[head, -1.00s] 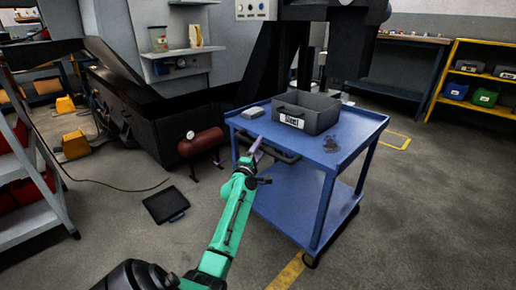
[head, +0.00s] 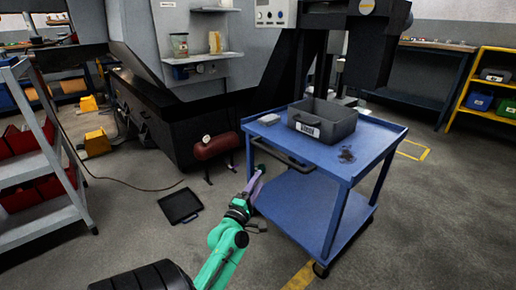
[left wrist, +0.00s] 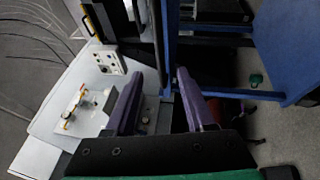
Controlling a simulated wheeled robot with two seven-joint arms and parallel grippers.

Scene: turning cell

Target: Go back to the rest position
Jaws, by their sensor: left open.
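My left gripper (head: 256,181) is at the end of the green arm in the head view, in the air at the near left side of the blue cart (head: 331,220), apart from its top. In the left wrist view its two purple fingers (left wrist: 164,100) stand apart with nothing between them. The cart carries a dark grey bin (head: 322,121) with a white label, and a small grey block (head: 268,119) at its left corner. My right gripper does not show in either view.
A red cylinder (head: 215,147) and a black tray (head: 180,206) are on the floor left of the cart. A grey shelf rack (head: 40,165) with red bins stands at the far left. A yellow rack (head: 490,85) is at the right. Floor right of the cart is clear.

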